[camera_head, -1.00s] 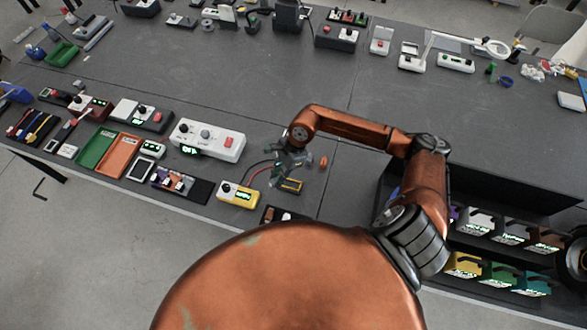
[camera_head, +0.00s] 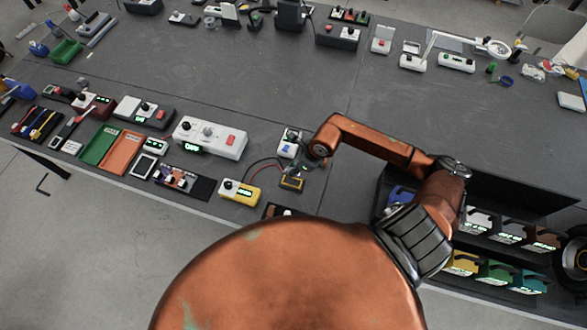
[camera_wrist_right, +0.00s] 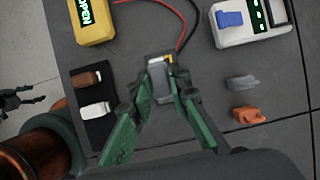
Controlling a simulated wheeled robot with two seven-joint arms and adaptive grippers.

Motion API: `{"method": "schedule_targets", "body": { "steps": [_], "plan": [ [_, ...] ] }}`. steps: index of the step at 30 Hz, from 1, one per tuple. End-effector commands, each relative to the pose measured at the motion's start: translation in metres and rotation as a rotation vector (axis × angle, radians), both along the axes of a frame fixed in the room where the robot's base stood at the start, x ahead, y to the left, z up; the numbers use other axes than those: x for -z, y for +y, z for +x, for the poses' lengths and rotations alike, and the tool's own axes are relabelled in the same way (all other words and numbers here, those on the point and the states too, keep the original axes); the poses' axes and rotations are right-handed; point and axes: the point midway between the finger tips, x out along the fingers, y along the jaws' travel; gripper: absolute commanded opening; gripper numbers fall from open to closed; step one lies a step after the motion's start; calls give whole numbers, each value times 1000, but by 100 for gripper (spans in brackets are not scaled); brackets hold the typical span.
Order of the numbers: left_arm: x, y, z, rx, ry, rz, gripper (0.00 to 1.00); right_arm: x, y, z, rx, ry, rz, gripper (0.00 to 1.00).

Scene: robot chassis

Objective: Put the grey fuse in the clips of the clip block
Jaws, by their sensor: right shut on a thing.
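My right gripper (camera_wrist_right: 160,95) is shut on the grey fuse (camera_wrist_right: 161,93), which shows between its green fingertips in the right wrist view. The fuse is over or against the dark clip block (camera_wrist_right: 152,58); I cannot tell whether it is seated in the clips. Red and black wires run from the block's area to a yellow meter reading OPEN (camera_wrist_right: 91,20). In the head view the clip block (camera_head: 291,184) lies just below my right gripper (camera_head: 303,172), whose fingertips are hard to make out.
A dark tray with a brown piece (camera_wrist_right: 86,79) and a white piece (camera_wrist_right: 96,109) lies left of the gripper. A grey piece (camera_wrist_right: 241,82) and an orange piece (camera_wrist_right: 248,115) lie loose at right. A white device with a blue button (camera_head: 287,149) stands behind the block.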

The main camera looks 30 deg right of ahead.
Motion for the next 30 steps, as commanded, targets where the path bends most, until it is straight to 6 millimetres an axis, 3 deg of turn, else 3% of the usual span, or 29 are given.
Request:
{"method": "schedule_targets", "body": {
  "steps": [19,30],
  "plan": [
    [43,0,-7,0,11,0,61,52,0,0,0,-1,1,0],
    [48,0,-8,1,12,0,61,58,0,0,-1,-2,0,0]
  ]
}}
